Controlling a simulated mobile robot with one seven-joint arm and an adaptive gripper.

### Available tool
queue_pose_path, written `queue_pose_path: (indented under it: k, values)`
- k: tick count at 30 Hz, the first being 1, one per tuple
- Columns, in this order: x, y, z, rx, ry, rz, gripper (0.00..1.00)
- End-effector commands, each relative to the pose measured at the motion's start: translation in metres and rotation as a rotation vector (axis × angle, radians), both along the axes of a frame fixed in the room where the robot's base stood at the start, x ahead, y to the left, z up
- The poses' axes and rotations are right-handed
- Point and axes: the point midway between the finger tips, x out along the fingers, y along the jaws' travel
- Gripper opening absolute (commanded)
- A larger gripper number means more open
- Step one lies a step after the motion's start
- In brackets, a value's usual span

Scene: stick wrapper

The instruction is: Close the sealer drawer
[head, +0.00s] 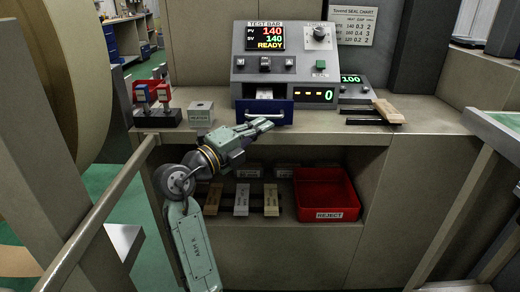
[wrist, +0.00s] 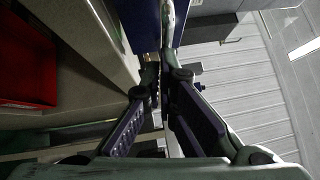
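The sealer (head: 279,66) is a grey sloped box on the bench in the head view. Its drawer has a blue front (head: 281,107) that stands out from the body, with the opening (head: 264,91) and something pale inside showing above it. My gripper (head: 268,123) is at the lower part of the drawer front, its fingers pointing right. In the wrist view, the blue front (wrist: 139,22) is at the top, close to my fingertips (wrist: 161,75). The fingers are close together there; whether they touch or hold a part of the drawer is unclear.
Left of the sealer are a small grey block (head: 200,112) and red and blue tools on a black stand (head: 157,117). Right are a small display unit (head: 353,91) and a wooden-topped piece (head: 389,111). A red reject bin (head: 325,192) sits on the shelf below.

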Motion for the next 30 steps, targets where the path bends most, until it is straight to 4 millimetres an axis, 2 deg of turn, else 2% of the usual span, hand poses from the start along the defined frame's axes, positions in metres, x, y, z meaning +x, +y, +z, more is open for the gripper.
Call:
queue_pose_path:
  k: [1,6,12,30]
  values:
    - [0.012,-0.001,-0.007,0.001,-0.002,-0.002,0.00]
    - [0.050,0.000,-0.005,-0.001,0.001,-0.001,0.00]
    - [0.074,-0.001,-0.001,0.002,0.001,-0.001,0.00]
    - [0.074,-0.006,-0.003,0.002,0.000,-0.001,0.00]
